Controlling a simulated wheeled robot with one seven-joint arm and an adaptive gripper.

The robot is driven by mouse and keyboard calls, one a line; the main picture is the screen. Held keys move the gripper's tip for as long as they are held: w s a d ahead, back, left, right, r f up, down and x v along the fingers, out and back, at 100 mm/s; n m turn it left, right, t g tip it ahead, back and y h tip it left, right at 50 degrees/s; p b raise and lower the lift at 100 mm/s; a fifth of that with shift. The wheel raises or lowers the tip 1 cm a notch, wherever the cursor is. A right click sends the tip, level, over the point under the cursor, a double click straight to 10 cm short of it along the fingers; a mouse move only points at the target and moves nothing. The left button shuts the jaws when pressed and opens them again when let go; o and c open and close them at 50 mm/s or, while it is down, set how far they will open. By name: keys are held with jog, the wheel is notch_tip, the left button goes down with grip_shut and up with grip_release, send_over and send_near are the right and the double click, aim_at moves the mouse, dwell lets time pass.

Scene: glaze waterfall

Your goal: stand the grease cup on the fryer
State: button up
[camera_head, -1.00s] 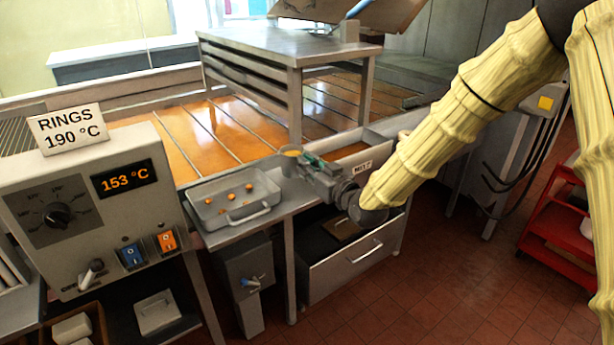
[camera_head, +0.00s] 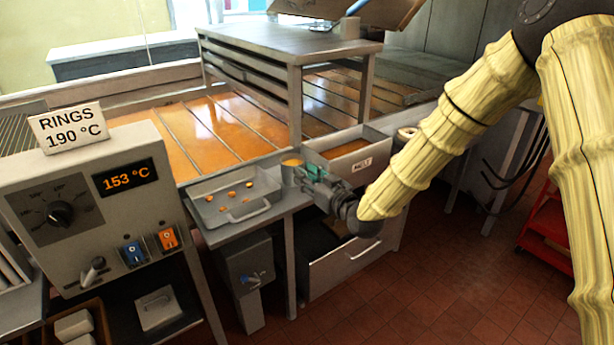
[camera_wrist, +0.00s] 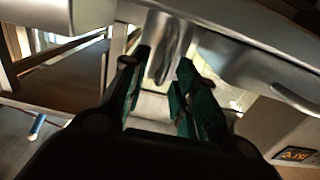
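A small grey metal cup (camera_head: 292,174) with an orange top stands upright at the right end of the metal ledge, beside the shallow tray. I take it for the grease cup. My gripper (camera_head: 307,173) reaches it from the right, with its green fingers at the cup's side. In the wrist view my gripper (camera_wrist: 165,72) has its fingers apart with a grey rounded surface between them, and it appears closed on the cup. The cup's underside contact is too small to tell. The fryer (camera_head: 215,135) is the wide bath of orange liquid behind.
The control box (camera_head: 90,215) with a 153 °C display stands at the left. The shallow tray (camera_head: 205,212) holds several orange bits. A pan labelled MELT (camera_head: 385,150) lies right of the cup. A metal rack (camera_head: 290,48) stands over the bath. An open drawer (camera_head: 345,268) is below my wrist.

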jog(key=shift+r, duration=0.1)
jog(key=b+v, duration=0.2)
jog(key=v, duration=1)
jog(key=s+d+f+m+g+h, duration=0.2)
jog(key=s+f, duration=0.3)
jog(key=f, duration=0.5)
jog(key=s+d+f+m+g+h, duration=0.1)
jog(key=s+d+f+g+h, duration=0.15)
jog(key=s+f, duration=0.6)
jog(key=s+d+f+m+g+h, duration=0.2)
jog(key=d+f+g, duration=0.1)
jog(key=f, duration=1)
jog(key=s+d+f+m+g+h, duration=0.1)
jog(key=s+f, duration=0.3)
jog(key=s, duration=0.4)
jog(key=s+d+f+g+h, duration=0.1)
jog(key=s+d+f+g, duration=0.2)
jog(key=s, duration=0.6)
jog(key=s+d+f+m+g+h, duration=0.1)
jog(key=s+d+f+g+h, duration=0.1)
jog(key=s+f, duration=0.4)
jog(key=s+d+g, duration=0.1)
jog(key=s+d, duration=0.1)
jog(key=s, duration=0.1)
jog(key=shift+m, duration=0.3)
